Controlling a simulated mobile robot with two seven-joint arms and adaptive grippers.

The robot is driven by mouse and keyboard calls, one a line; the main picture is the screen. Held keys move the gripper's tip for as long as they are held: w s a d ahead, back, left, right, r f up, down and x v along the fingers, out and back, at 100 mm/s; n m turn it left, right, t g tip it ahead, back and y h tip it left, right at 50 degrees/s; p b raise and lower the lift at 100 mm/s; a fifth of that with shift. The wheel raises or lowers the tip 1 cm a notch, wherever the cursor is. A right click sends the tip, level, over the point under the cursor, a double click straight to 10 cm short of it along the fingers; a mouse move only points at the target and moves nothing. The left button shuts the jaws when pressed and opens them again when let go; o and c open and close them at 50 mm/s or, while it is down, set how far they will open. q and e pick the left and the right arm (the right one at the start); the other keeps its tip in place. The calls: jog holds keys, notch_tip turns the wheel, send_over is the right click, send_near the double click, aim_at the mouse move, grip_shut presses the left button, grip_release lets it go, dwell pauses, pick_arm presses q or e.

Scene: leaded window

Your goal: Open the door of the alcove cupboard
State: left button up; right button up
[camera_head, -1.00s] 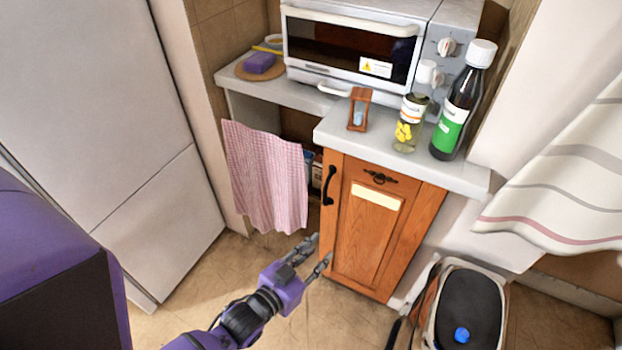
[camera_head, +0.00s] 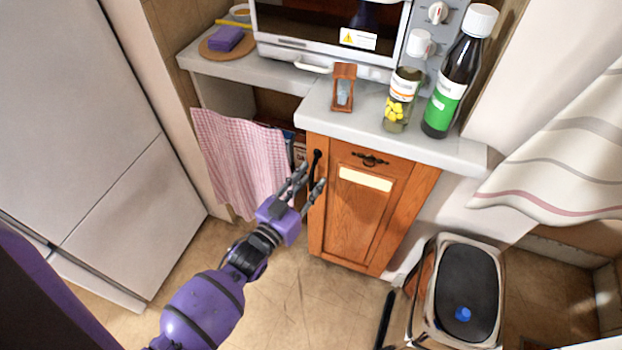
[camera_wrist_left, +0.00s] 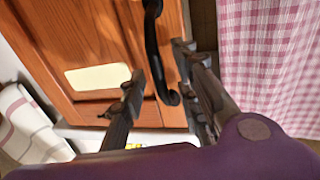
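The alcove cupboard's orange wooden door (camera_head: 352,218) is shut, with a cream label and a small dark ornate pull (camera_head: 370,159) at its top. A black vertical bar handle (camera_head: 316,163) is fixed near its left edge. My left gripper (camera_head: 309,182) is open at the lower part of this handle. In the left wrist view, the black handle (camera_wrist_left: 153,45) runs down between the two open fingers (camera_wrist_left: 160,85); neither finger is clearly closed on it. The door (camera_wrist_left: 85,40) shows there too. My right gripper is in neither view.
A pink checked cloth (camera_head: 240,158) hangs left of the cupboard. A bin (camera_head: 463,290) stands at the lower right. The floor before the door is mostly clear.

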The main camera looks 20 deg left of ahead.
pick_arm(q)
jog(key=shift+w+d, duration=0.1)
jog(key=shift+w, duration=0.3)
grip_shut()
jog(key=shift+s, duration=0.1)
